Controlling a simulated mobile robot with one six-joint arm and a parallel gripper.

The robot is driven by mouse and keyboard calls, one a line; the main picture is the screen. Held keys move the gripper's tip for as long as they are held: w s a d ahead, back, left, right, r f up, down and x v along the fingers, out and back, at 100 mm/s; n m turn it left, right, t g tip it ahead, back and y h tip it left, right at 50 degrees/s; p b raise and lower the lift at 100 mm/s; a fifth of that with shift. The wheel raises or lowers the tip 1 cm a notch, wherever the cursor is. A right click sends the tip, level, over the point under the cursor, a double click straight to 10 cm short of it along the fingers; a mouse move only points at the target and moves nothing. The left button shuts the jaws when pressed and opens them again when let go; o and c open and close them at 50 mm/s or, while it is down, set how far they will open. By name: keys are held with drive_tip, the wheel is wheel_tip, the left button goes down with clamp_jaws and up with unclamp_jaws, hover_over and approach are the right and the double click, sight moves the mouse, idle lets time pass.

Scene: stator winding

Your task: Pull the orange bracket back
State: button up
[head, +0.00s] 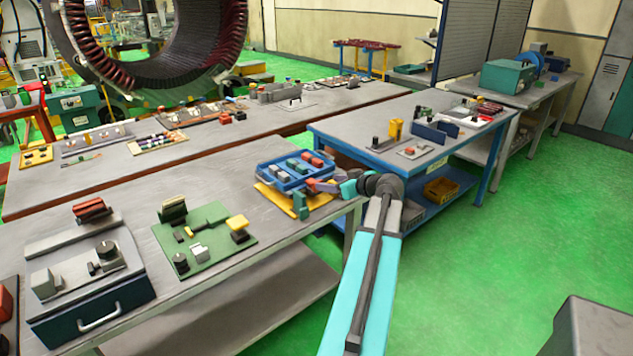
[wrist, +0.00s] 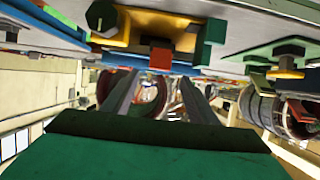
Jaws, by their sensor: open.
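An orange-yellow bracket (head: 272,195) sits on the near workbench, under and around a blue tray (head: 267,176) of small parts. In the wrist view, which looks upside down, a yellow-orange piece (wrist: 141,22) shows at the top beside a dark green block; I cannot tell whether it is the same bracket. A small orange-red piece (wrist: 160,58) is near the gap between my fingertips. My gripper (head: 318,186) is at the tray's right side, at the bench edge. In the wrist view its two grey fingers (wrist: 158,84) are apart with nothing clearly held. Contact with the bracket cannot be made out.
A green board (head: 215,247) with several parts and a grey-topped box with a handle (head: 90,295) stand left on the same bench. A blue-framed bench (head: 375,153) stands right.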

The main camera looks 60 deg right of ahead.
sight(317, 181)
drive_tip(key=p+x, duration=0.2)
drive_tip(key=x, duration=0.6)
drive_tip(key=shift+w+d, duration=0.1)
drive_tip(key=shift+w, duration=0.1)
